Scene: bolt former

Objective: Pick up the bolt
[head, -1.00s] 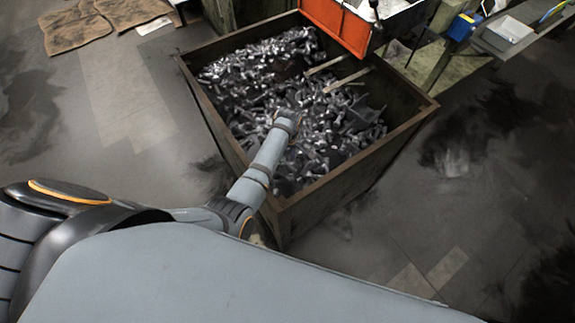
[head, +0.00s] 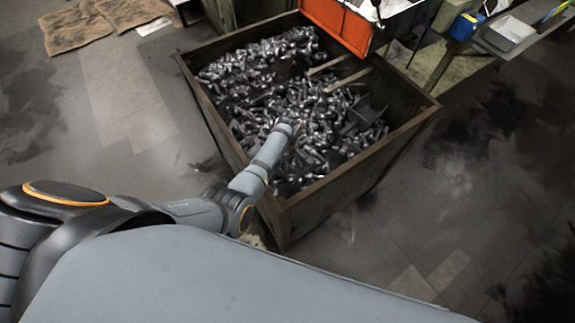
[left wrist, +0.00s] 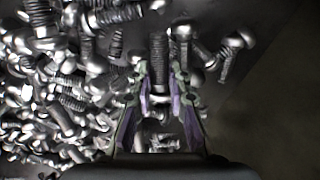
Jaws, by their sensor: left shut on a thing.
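A large crate (head: 225,135) holds a heap of loose metal bolts (head: 275,95). My left arm reaches over its near left wall, and my left gripper (head: 290,128) is down at the heap, small in the head view. In the left wrist view the left gripper (left wrist: 160,85) has its two fingers closed in on a threaded bolt (left wrist: 158,52) that stands between the fingertips. The lower part of this bolt is hard to make out in the dark. The right gripper is in neither view.
Many other bolts (left wrist: 60,115) lie around the fingers, mostly to the left. A dark, bare crate wall (left wrist: 265,95) is at the right of the wrist view. Wooden slats (head: 345,80) lie over the heap. An orange bin (head: 335,25) stands at the crate's far edge.

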